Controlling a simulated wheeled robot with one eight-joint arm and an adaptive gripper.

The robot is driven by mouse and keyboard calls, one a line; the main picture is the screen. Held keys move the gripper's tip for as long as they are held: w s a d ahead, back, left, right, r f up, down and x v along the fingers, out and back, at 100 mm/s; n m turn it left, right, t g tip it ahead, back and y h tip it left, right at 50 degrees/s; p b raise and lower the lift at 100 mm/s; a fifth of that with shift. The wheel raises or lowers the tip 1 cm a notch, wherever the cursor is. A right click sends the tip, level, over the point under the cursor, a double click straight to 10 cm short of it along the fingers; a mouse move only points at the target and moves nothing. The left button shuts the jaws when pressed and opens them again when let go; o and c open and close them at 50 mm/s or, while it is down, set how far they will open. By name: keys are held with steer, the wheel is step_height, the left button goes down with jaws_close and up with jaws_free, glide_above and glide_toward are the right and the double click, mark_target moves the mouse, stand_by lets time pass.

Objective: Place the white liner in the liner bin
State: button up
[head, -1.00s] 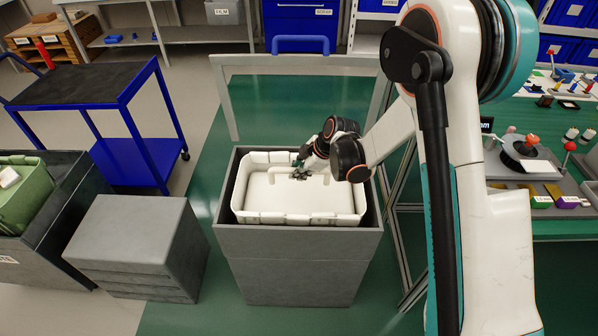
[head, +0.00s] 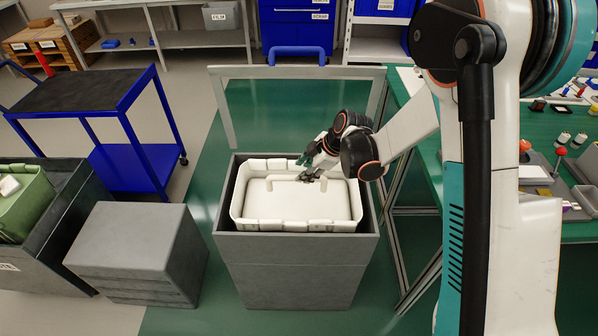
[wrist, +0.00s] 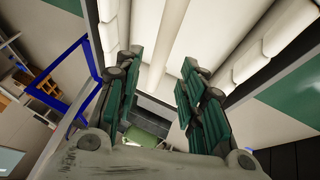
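The white liner (head: 290,226) is a shallow white tub with a notched rim and a handle bar (head: 284,179) across it. It sits inside the walls of the grey bin (head: 300,243), roughly level. I cannot tell whether it rests on the bottom. Contact with the bar cannot be made out.
A grey block (head: 140,250) stands left of the bin. A dark bin (head: 62,225) holding a green tub (head: 25,205) is at far left. A blue cart (head: 125,135) stands behind. A grey frame (head: 225,110) rises behind the bin. A green workbench (head: 572,118) with small parts is at right.

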steer(key=s+d+r+m+t+h, duration=0.1)
steer(key=s+d+r+m, duration=0.25)
steer(key=r, duration=0.35)
steer(key=s+d+r+m+p, duration=0.1)
steer(key=s+d+r+m, duration=0.15)
steer(key=s+r, duration=0.3)
steer(key=s+d+r+m+t+h, duration=0.1)
steer(key=s+d+r+m, duration=0.15)
steer(key=r, duration=0.45)
steer(key=s+d+r+m+t+h, duration=0.1)
steer(key=s+d+m, duration=0.3)
steer(key=s, duration=0.4)
steer(key=s+d+r+m+t+h, duration=0.1)
steer(key=s+d+r+m+h, duration=0.1)
steer(key=s+m, duration=0.4)
steer(key=s+d+r, duration=0.1)
steer(key=s+d, duration=0.1)
steer(key=s, duration=0.1)
steer(key=shift+s+r, duration=0.3)
steer(key=shift+r, duration=0.05)
